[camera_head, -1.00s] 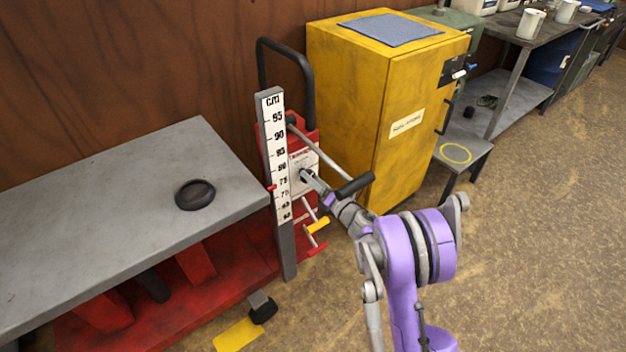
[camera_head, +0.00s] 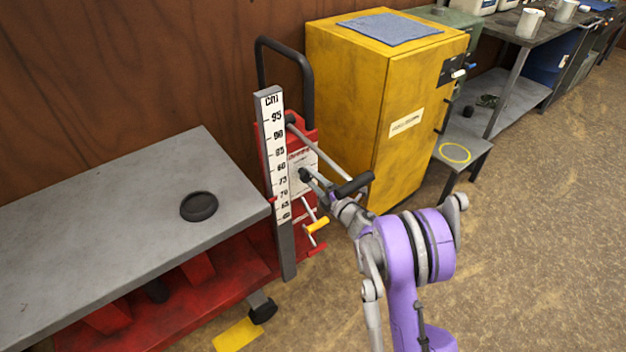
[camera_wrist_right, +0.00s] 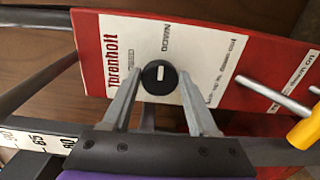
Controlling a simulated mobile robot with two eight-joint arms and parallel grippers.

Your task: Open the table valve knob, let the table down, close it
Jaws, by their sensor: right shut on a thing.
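The lift table's grey top (camera_head: 110,225) is at the left in the head view, above its red base (camera_head: 215,290). A white cm scale (camera_head: 273,150) on a post stands at its right corner; a small red pointer sits low on it, around the 70 mark. The round black valve knob (camera_wrist_right: 159,77) is on a white panel with the word DOWN, its white mark pointing up-down in the wrist view. My right gripper (camera_wrist_right: 157,88) is shut on the knob, one finger at each side. It also shows in the head view (camera_head: 308,178). My left gripper is out of view.
A black round dish (camera_head: 198,206) lies on the tabletop. A yellow handle (camera_head: 317,226) and grey rods stick out of the red panel near my right arm. A yellow cabinet (camera_head: 350,110) stands behind. The floor at the right is clear.

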